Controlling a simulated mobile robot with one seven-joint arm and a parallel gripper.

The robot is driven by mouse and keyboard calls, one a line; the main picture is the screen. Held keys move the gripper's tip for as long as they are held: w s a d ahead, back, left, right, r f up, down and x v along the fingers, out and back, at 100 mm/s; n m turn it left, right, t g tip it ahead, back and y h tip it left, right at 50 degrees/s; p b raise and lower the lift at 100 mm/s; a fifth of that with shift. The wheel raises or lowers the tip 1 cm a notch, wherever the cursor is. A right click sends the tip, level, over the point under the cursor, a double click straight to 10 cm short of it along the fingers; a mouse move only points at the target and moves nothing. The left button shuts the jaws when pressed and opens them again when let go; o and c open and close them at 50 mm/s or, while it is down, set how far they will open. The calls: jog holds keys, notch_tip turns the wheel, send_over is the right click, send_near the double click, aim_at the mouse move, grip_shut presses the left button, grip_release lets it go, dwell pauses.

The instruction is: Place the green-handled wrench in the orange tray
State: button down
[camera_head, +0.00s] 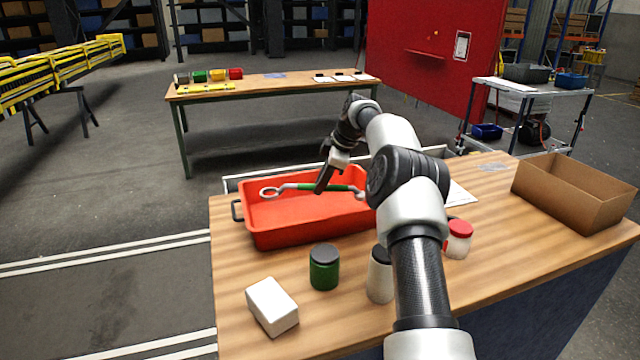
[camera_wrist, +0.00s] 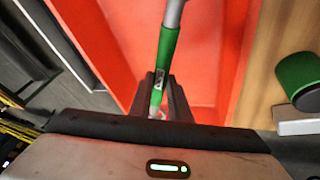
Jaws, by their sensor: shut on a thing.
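The green-handled wrench (camera_head: 300,186) has a silver ring end on the left and a green grip in the middle. My gripper (camera_head: 324,180) is shut on its green handle, which also shows between the fingers in the wrist view (camera_wrist: 164,60). The wrench lies level above the orange tray (camera_head: 290,228), a red-orange open bin on the wooden table. In the wrist view the tray floor (camera_wrist: 110,30) fills the space below the wrench. I cannot tell whether the wrench touches the tray. My arm hides the tray's right end.
A green jar (camera_head: 324,268), a white box (camera_head: 271,306), a dark-lidded jar (camera_head: 380,275) and a red-lidded jar (camera_head: 458,240) stand in front of the tray. An open cardboard box (camera_head: 570,195) sits at the table's right. A second workbench (camera_head: 270,90) stands behind.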

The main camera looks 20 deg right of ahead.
jog(key=shift+f+b, duration=3)
jog(key=shift+b, duration=0.1)
jog(key=shift+f, duration=0.55)
jog(key=c, duration=1.6)
grip_release()
